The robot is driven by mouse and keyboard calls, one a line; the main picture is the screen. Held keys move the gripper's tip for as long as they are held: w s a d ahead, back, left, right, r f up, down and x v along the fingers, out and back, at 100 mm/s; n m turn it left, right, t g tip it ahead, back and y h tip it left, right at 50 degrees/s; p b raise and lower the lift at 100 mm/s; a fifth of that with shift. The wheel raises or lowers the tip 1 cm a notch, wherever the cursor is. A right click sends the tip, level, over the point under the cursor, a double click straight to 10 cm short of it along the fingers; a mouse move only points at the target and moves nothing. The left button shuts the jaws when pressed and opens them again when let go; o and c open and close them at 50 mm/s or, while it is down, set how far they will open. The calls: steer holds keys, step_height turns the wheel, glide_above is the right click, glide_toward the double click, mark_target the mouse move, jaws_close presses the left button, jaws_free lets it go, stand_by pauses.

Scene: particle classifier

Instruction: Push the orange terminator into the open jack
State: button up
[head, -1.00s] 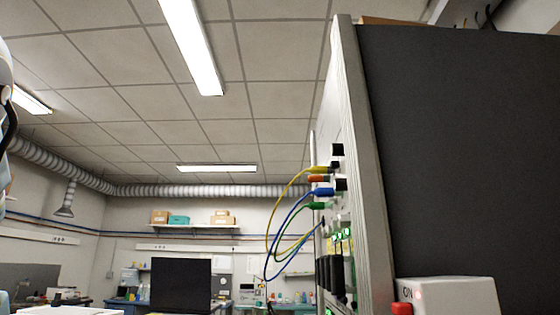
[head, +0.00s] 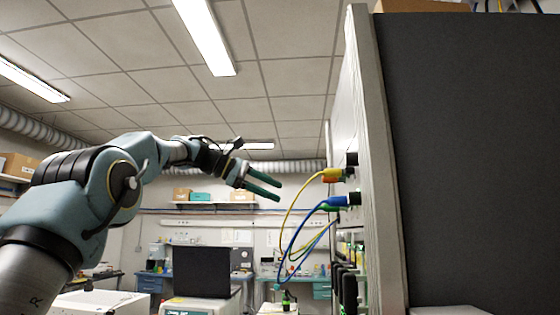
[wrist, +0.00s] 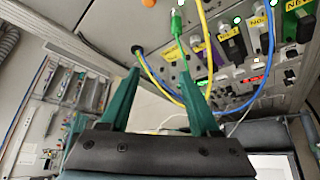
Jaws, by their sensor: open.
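In the head view a small orange patch (head: 331,180) shows just under the yellow plug (head: 332,174) on the panel's face. My gripper (head: 279,192) is open and empty, its green fingers pointing at the panel from the left, apart from it. In the wrist view the open fingers (wrist: 157,72) lie below the terminator. A dark round socket or plug end (wrist: 137,50) shows near the left fingertip. I cannot tell whether it is the open jack.
A green plug (wrist: 177,22) and yellow and blue cables (wrist: 150,74) hang in loops close to the fingers. Labelled black modules (wrist: 231,40) line the panel. In the head view the large dark cabinet side (head: 470,150) fills the right.

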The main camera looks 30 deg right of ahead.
steer(key=g, duration=0.2)
glide_toward(333, 179)
steer(key=w+a, duration=0.3)
steer(key=a, duration=0.1)
steer(key=r+p+x, duration=0.1)
steer(key=p+x, duration=0.1)
steer(key=x, duration=0.8)
steer(key=shift+d+f+m+h, duration=0.2)
steer(key=shift+d+m+h, duration=0.15)
steer(key=shift+d, duration=0.25)
steer(key=shift+c, duration=0.3)
jaws_close()
steer(key=c, duration=0.6)
jaws_free()
jaws_close()
